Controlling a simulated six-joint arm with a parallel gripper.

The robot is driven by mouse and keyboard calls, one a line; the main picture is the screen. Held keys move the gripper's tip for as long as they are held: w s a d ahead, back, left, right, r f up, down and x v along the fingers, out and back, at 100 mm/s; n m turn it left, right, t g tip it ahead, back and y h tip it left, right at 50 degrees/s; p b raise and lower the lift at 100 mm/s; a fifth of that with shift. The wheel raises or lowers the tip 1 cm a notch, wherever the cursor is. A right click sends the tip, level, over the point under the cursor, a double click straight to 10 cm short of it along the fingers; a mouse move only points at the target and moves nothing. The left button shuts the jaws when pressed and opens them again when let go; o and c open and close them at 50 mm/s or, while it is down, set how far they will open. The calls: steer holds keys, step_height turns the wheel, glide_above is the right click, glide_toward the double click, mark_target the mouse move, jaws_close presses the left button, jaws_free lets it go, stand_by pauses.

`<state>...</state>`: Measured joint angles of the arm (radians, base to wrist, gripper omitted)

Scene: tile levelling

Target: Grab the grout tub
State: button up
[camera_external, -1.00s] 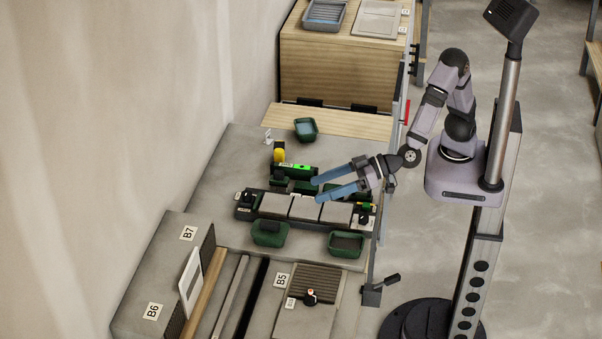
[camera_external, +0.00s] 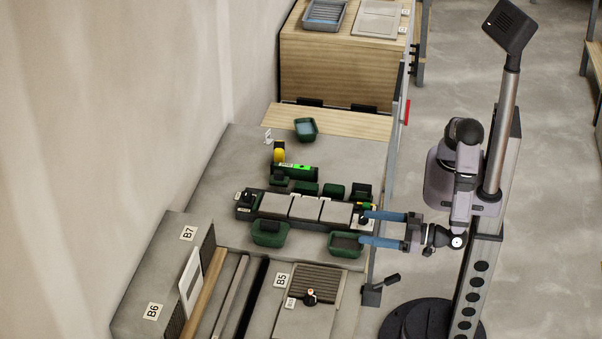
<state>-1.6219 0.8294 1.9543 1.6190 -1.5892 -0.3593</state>
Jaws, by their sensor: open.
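Three dark green tubs show, and I cannot tell from labels which is the grout tub. One tub (camera_external: 346,252) at the front right of the bench has a flat grey-brown filling. A second tub (camera_external: 269,240) to its left has a dark block in it. A third tub (camera_external: 305,136) with a blue-grey inside stands at the back. My gripper (camera_external: 365,227) is open, its two blue fingers pointing left. The lower fingertip overlaps the right end of the front right tub in the picture; I cannot tell whether it touches.
A row of grey tiles (camera_external: 305,209) lies just behind the two front tubs, with green blocks behind it. A green level (camera_external: 294,172) and a yellow item (camera_external: 279,155) stand further back. A ribbed panel (camera_external: 316,277) lies in front. The bench's back right is clear.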

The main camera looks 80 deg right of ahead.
glide_toward(346, 240)
step_height(346, 240, up, 3)
steer(key=w+a, duration=0.2)
steer(key=a, duration=0.1)
steer(key=shift+w+d+p, duration=0.25)
steer(key=shift+w+p, duration=0.1)
steer(key=shift+w, duration=0.4)
steer(key=shift+w+a+f+p, duration=0.15)
steer(key=shift+w+p, duration=0.55)
steer(key=shift+w, duration=0.85)
steer(key=shift+w+a+f+p, duration=0.15)
steer(key=shift+w+p, duration=0.55)
steer(key=shift+w, duration=0.8)
steer(key=shift+d, duration=0.1)
steer(key=c, duration=1.3)
steer(key=shift+r, duration=0.2)
steer(key=shift+r+b, duration=0.95)
steer(key=shift+r, duration=3.9)
